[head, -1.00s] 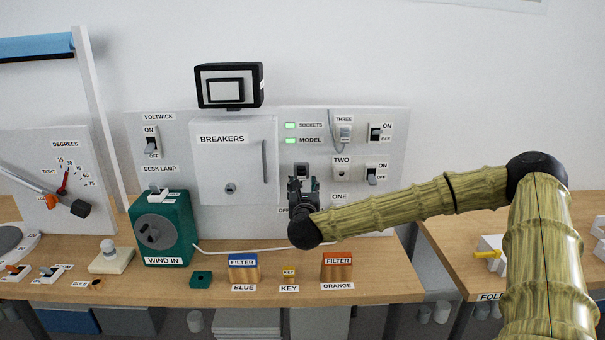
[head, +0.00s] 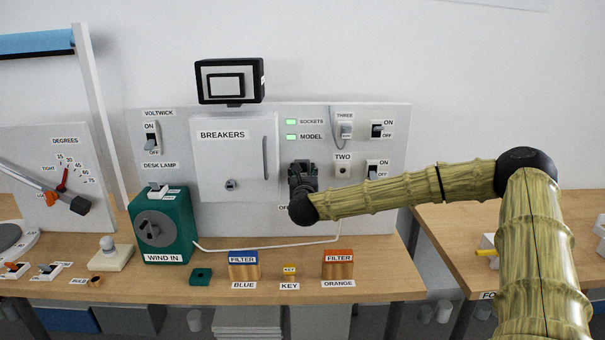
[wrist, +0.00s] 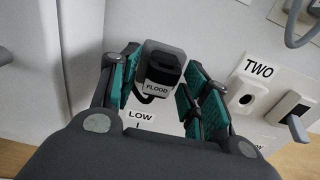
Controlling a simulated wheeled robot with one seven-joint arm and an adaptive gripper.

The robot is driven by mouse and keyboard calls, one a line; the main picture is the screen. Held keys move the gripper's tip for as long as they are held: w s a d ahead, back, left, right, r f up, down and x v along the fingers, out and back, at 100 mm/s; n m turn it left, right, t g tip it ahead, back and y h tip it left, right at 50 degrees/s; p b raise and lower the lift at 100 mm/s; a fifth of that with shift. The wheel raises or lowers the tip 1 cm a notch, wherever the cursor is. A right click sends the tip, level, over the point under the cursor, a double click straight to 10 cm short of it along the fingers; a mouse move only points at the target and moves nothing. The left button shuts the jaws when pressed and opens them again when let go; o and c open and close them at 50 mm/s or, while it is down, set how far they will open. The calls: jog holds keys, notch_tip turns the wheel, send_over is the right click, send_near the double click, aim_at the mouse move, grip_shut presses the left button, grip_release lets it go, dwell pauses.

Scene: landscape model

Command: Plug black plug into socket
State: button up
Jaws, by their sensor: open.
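A black piece labelled FLOOD (wrist: 160,72), which looks like the black plug, sits on a grey mount on the panel. My gripper (wrist: 162,78) is open, with its teal-padded fingers on either side of the piece; I cannot tell whether they touch it. In the head view my gripper (head: 302,172) covers that spot below the MODEL light. Socket TWO (wrist: 240,99) is an empty round hole in a white plate, right of my gripper, also seen in the head view (head: 342,172). Socket THREE (head: 345,131) holds a grey plug with a cord.
ON/OFF switches (head: 376,130) line the panel's right side. The BREAKERS box (head: 235,160) stands out left of my gripper. On the bench below are a green WIND IN box (head: 163,228), a blue filter (head: 243,266), an orange filter (head: 338,265) and a white cord.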

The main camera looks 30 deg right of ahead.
jog(key=shift+c, duration=0.4)
grip_shut()
jog(key=shift+b+v, duration=0.55)
jog(key=shift+v, duration=0.2)
dwell(0.4)
jog(key=shift+b+v, duration=0.35)
jog(key=shift+v, duration=0.8)
